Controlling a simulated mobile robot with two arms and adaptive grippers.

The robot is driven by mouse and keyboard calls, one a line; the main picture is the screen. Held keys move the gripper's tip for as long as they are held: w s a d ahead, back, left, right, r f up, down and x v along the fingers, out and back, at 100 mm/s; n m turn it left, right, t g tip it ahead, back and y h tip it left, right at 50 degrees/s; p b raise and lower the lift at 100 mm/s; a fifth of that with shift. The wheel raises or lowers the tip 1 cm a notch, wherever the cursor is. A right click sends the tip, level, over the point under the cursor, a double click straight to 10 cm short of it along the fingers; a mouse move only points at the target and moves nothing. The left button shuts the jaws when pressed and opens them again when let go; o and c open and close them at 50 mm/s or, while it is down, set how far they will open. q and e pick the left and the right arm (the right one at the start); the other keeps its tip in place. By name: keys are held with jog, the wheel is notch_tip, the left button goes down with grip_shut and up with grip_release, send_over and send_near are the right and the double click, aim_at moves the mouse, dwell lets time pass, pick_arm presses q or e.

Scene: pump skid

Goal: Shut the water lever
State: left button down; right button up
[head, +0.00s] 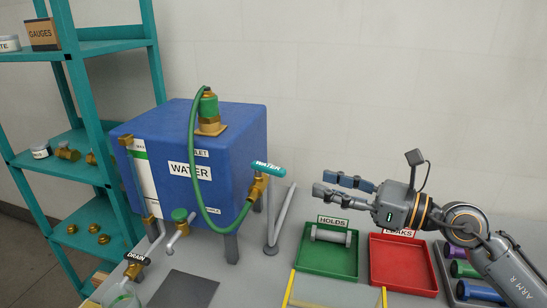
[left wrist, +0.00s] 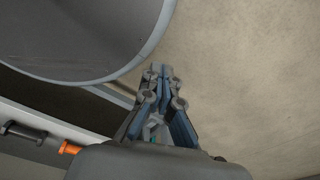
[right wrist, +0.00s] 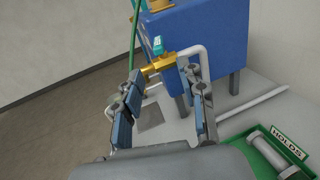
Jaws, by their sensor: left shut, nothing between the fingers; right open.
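The water lever (head: 268,169) is a teal handle marked WATER on a brass valve (head: 258,188) at the right side of the blue water tank (head: 226,140). In the right wrist view the teal lever (right wrist: 157,45) stands above the brass valve (right wrist: 160,65), beyond and between my fingertips. My right gripper (head: 334,187) is open and empty, to the right of the lever and apart from it. It also shows in the right wrist view (right wrist: 165,85). My left gripper (left wrist: 160,72) is shut and empty, and is out of the head view.
A green HOLDS tray (head: 328,263) holds a grey cylinder (head: 331,236). A red LEAKS tray (head: 403,275) lies to its right. A green hose (head: 193,150) loops down the tank front to the valve. A grey bent pipe (head: 282,219) stands just right of the valve. A DRAIN valve (head: 136,258) is at lower left.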

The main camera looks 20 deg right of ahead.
aim_at(285, 171)
jog(key=p+x, duration=0.6)
jog(key=x, duration=0.6)
jog(key=shift+w+a+r+p, duration=0.15)
jog(key=shift+a+r+p, duration=0.05)
jog(key=shift+a+p, duration=0.15)
jog(key=shift+w+a, duration=0.2)
pick_arm(q)
notch_tip(285, 171, up, 7)
jog(key=s, duration=0.1)
jog(key=shift+s+a, duration=0.15)
pick_arm(e)
jog(key=shift+f, duration=0.1)
jog(key=shift+c, duration=0.2)
grip_shut()
